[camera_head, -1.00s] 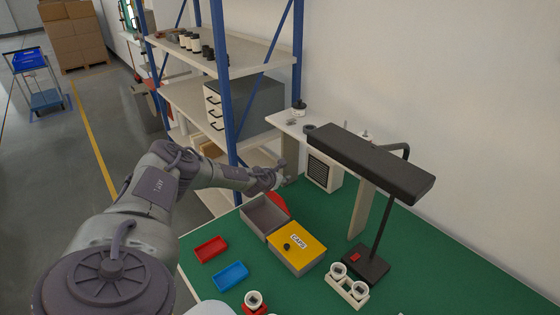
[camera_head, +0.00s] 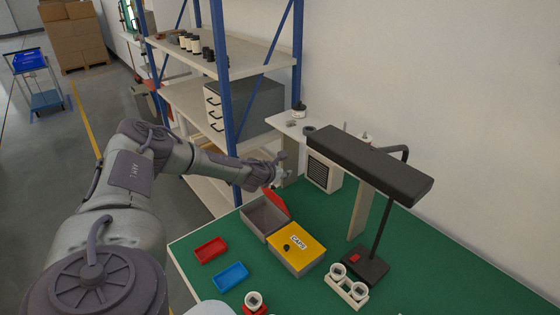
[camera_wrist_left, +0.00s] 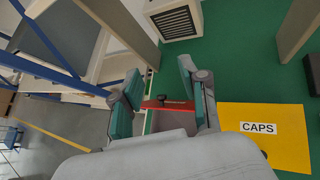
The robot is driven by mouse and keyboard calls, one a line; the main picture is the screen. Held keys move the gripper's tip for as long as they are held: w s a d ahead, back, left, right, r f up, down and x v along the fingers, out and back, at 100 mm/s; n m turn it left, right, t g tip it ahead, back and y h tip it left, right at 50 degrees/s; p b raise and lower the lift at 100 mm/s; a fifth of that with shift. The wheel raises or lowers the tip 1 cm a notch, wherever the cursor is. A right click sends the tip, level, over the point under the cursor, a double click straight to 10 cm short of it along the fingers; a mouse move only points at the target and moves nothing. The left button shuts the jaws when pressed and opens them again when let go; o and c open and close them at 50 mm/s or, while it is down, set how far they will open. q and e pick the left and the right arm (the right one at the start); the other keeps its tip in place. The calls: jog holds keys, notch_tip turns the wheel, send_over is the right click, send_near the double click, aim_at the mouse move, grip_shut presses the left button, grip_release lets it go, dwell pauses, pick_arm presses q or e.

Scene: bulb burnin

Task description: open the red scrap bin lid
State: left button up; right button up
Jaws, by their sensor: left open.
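The red lid (camera_head: 276,204) of the scrap bin stands raised at the back edge of a grey box (camera_head: 262,222), whose inside shows uncovered. In the left wrist view the red lid (camera_wrist_left: 168,105) shows nearly edge-on, as a narrow strip with a small dark knob, between and beyond my fingers. My left gripper (camera_head: 278,176) is over the back of the box, just above the lid. Its two teal fingers (camera_wrist_left: 160,82) are spread with nothing clearly held between them. I cannot tell whether a finger touches the lid. My right gripper is not in view.
A box with a yellow CAPS lid (camera_head: 297,247) adjoins on the right. Red (camera_head: 211,250) and blue (camera_head: 231,276) trays lie in front. A black lamp (camera_head: 370,165) overhangs the green bench (camera_head: 450,262) at right. A shelf rack (camera_head: 222,80) stands behind my arm.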

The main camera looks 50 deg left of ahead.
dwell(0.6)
pick_arm(q)
jog(key=v, duration=1.2)
jog(key=shift+c, duration=0.3)
